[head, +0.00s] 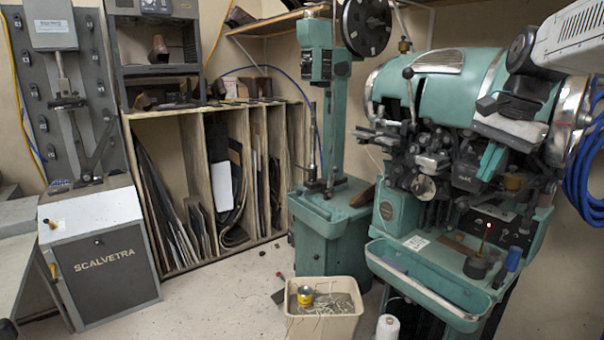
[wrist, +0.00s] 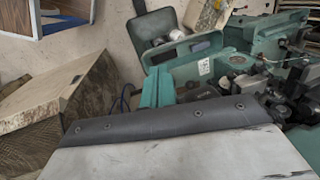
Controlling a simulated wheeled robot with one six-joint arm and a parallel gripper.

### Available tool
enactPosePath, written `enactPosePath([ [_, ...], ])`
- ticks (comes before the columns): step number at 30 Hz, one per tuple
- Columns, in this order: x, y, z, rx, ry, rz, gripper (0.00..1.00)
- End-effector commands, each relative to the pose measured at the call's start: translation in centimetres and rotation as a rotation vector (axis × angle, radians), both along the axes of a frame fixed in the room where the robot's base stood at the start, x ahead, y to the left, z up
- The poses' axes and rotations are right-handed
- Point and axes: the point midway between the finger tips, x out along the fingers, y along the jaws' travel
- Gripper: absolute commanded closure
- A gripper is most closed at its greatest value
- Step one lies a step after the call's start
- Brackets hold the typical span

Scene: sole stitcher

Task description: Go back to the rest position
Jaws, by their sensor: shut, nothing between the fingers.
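The task names no other object. The large green stitching machine (head: 437,85) fills the right of the head view, with its front tray (head: 425,285) low down. Green machine parts also show at the upper right of the wrist view (wrist: 235,62).
A cream bin (head: 322,322) holding scraps and a yellow tin stands on the floor. A green column machine (head: 342,130), a wooden rack (head: 196,190) and a grey SCALVETRA cabinet (head: 105,270) stand behind. A pale surface (wrist: 190,155) with a dark edge fills the wrist view's bottom.

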Motion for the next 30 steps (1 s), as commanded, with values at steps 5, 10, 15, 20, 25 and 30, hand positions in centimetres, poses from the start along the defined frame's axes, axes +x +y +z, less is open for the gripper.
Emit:
enactPosePath([
  [5,-11.0,4.3,-5.1,-0.116,0.023,0.482,1.0],
  [10,-20.2,6.9,-10.0,-0.189,0.039,0.818,1.0],
  [15,-26.1,8.2,-13.4,-0.23,0.033,0.938,1.0],
  [20,-27.6,8.8,-13.3,-0.256,-0.012,0.967,1.0],
  [25,-27.6,9.1,-12.9,-0.263,-0.028,0.979,1.0],
  [30,-27.6,9.1,-12.9,-0.262,-0.027,0.977,1.0],
])
